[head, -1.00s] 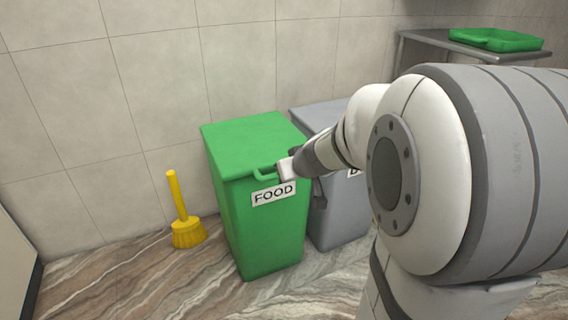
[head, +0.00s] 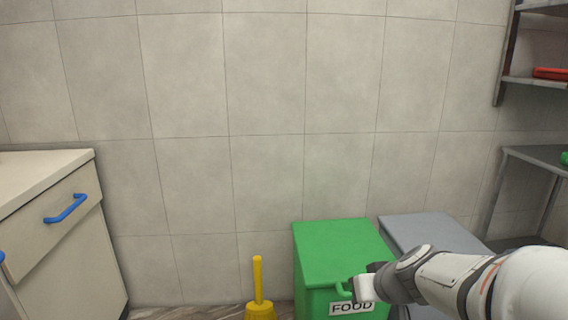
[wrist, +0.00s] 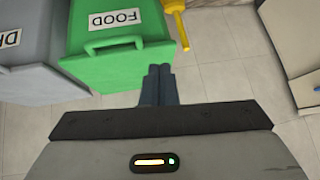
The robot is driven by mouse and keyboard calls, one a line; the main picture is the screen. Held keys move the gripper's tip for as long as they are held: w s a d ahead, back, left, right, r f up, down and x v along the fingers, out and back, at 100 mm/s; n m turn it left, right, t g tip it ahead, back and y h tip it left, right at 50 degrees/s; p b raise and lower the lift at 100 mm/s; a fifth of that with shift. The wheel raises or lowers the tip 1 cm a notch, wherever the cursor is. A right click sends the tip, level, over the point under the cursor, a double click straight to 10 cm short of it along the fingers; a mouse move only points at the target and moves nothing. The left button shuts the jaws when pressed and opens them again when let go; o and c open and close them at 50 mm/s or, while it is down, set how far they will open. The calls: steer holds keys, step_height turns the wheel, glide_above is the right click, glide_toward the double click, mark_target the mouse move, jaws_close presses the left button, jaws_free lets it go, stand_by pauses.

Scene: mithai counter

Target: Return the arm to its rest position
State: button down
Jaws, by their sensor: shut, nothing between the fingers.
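My arm reaches in from the lower right of the head view. My gripper (wrist: 160,70) is shut and empty in the wrist view, its two dark fingers side by side. The green bin (wrist: 125,62) with the FOOD label lies just beyond the fingertips there, its loop handle at the left of them. In the head view the same green bin (head: 335,250) has its lid down, and the end of my arm overlaps its front right corner. I cannot tell whether the gripper touches the bin.
A grey bin (head: 425,232) stands close on the right of the green one. A yellow brush (head: 258,285) stands left of it. A counter with a blue-handled drawer (head: 60,215) is at the left, metal shelving (head: 535,155) at the right. Tiled wall rises behind.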

steer(key=s+r+g+h+p, duration=0.1)
steer(key=s+r+p, duration=0.3)
steer(key=r+p, duration=0.4)
steer(key=s+a+r+m+g+p, duration=0.1)
steer(key=s+r+g+p, duration=0.1)
steer(key=s+r+p, duration=0.3)
steer(key=s+r+g+h+p, duration=0.1)
steer(key=s+r+p, duration=0.4)
steer(key=r+p, duration=0.8)
step_height(320, 180, up, 2)
steer(key=shift+a+r+m+g+h, duration=0.15)
steer(key=shift+a+m+g+h, duration=0.15)
steer(key=shift+g, duration=0.1)
